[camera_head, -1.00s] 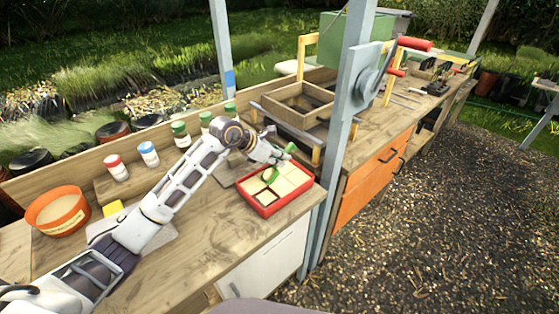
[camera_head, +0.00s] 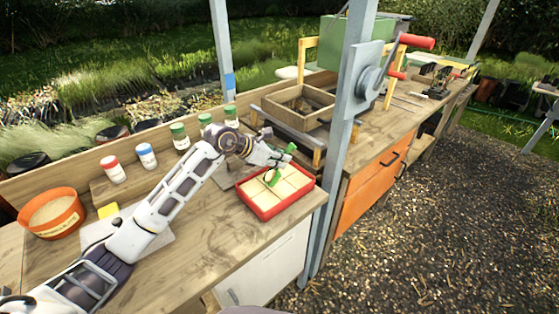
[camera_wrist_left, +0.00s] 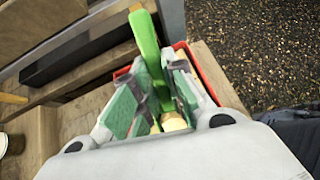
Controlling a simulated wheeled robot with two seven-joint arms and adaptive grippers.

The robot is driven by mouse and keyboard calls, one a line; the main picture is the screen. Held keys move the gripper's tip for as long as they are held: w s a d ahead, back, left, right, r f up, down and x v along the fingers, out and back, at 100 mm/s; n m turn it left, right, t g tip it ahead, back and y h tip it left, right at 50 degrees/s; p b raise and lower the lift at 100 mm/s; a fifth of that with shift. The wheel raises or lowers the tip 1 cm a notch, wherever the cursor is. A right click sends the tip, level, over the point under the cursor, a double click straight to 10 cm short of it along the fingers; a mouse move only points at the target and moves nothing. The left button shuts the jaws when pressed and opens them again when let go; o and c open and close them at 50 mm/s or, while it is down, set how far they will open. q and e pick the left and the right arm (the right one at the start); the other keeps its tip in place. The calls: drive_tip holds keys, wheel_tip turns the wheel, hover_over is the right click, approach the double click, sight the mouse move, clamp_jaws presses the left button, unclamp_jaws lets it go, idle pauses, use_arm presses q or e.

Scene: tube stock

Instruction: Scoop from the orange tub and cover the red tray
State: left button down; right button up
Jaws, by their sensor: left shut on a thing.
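The red tray (camera_head: 273,215) sits on the bench near its front edge, divided into several compartments that show a pale, sandy fill. My left gripper (camera_head: 283,163) is over the tray's back part and is shut on a green scoop (camera_head: 271,178). In the left wrist view the scoop's green handle (camera_wrist_left: 148,48) stands up between the fingers, with part of the red tray (camera_wrist_left: 205,72) behind it. What the scoop holds cannot be made out. The orange tub (camera_head: 52,228) stands at the bench's left end with pale material inside. My right gripper is not in view.
Jars with red, blue and green lids (camera_head: 147,155) stand along the back of the bench. A yellow block (camera_head: 108,211) lies near the tub. A wooden frame (camera_head: 300,107) and a grey post (camera_head: 345,130) stand right of the tray. The bench front is clear.

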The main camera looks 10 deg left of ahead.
use_arm(q)
drive_tip(key=shift+s+a+r, duration=0.1)
drive_tip(key=shift+a+r, duration=0.05)
drive_tip(key=shift+v, duration=0.85)
drive_tip(key=shift+s, duration=0.15)
drive_tip(key=shift+s+a, duration=0.25)
drive_tip(key=shift+a, duration=0.05)
drive_tip(key=shift+s+a, duration=0.3)
drive_tip(key=shift+s, duration=0.1)
idle(0.3)
drive_tip(key=shift+w+d, duration=0.2)
idle(0.3)
drive_tip(key=shift+w+d, duration=0.15)
drive_tip(key=shift+w, duration=0.05)
idle(0.9)
